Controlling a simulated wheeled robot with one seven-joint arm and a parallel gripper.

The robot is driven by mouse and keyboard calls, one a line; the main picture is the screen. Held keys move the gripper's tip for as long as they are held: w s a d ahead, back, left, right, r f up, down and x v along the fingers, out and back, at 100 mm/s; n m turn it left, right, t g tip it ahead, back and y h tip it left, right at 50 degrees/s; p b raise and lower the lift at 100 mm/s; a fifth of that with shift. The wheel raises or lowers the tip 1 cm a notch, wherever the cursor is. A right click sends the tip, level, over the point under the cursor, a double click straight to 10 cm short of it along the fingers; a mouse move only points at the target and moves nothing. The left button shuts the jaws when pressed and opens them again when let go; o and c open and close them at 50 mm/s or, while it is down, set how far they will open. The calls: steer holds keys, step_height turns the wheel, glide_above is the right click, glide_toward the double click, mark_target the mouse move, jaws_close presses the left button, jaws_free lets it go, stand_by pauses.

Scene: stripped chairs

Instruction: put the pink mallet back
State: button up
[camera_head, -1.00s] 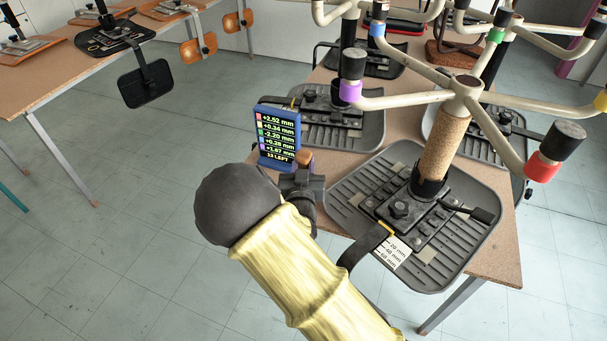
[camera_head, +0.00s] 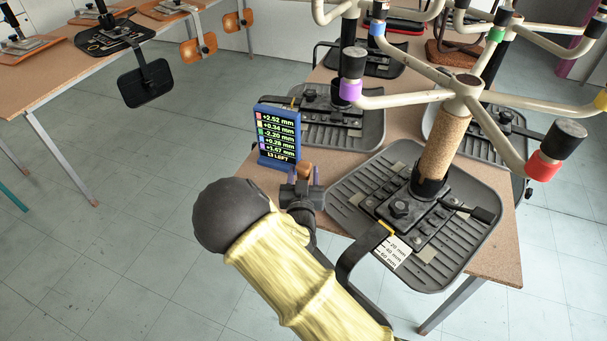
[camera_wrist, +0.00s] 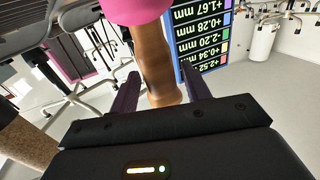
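The pink mallet shows in the wrist view. Its pink head (camera_wrist: 134,9) is at the top, cut by the frame edge, and its brown wooden handle (camera_wrist: 155,62) points toward my gripper. My gripper (camera_wrist: 160,92) has its two purple fingers apart, one on each side of the handle's end. A gap shows at the left finger; contact at the right finger is unclear. In the head view, my gripper (camera_head: 303,177) is at the table's near left edge, with the orange-brown handle end (camera_head: 304,168) between its fingers. The pink head is hidden there.
A blue display (camera_head: 278,137) with readings stands just behind my gripper. To the right, a ribbed dark plate (camera_head: 350,205) carries a cork-wrapped post (camera_head: 438,146) with branching pale arms and coloured bands. Floor is open to the left.

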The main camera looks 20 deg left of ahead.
steer(key=shift+s+r, duration=0.15)
steer(key=b+v, duration=0.1)
steer(key=v, duration=1.1)
steer(key=shift+b, duration=0.35)
steer(key=w+d+m+g+h, duration=0.1)
steer(key=d, duration=0.1)
steer(key=w+d+f+m+g+h, duration=0.1)
steer(key=w+d, duration=0.1)
steer(key=d, duration=0.1)
steer(key=w+d+f+m+g+h, duration=0.1)
steer(key=d+g, duration=0.1)
steer(key=shift+w+d+f, duration=0.15)
steer(key=shift+w+d, duration=0.25)
steer(key=d+g, duration=0.2)
steer(key=d, duration=0.1)
steer(key=d+g, duration=0.1)
steer(key=d, duration=0.2)
steer(key=shift+s+d+m+g+h, duration=0.1)
steer(key=shift+m+g+h, duration=0.3)
steer(key=s+d+r+g, duration=0.3)
steer(key=s+d, duration=0.3)
steer(key=d, duration=0.2)
steer(key=s+d+r+n+g, duration=0.1)
steer(key=s+d+r+g, duration=0.2)
steer(key=s+d, duration=0.3)
steer(key=shift+s+d+r+g+h, duration=0.35)
steer(key=shift+d+g, duration=0.15)
steer(key=shift+d, duration=0.75)
steer(key=shift+r, duration=0.15)
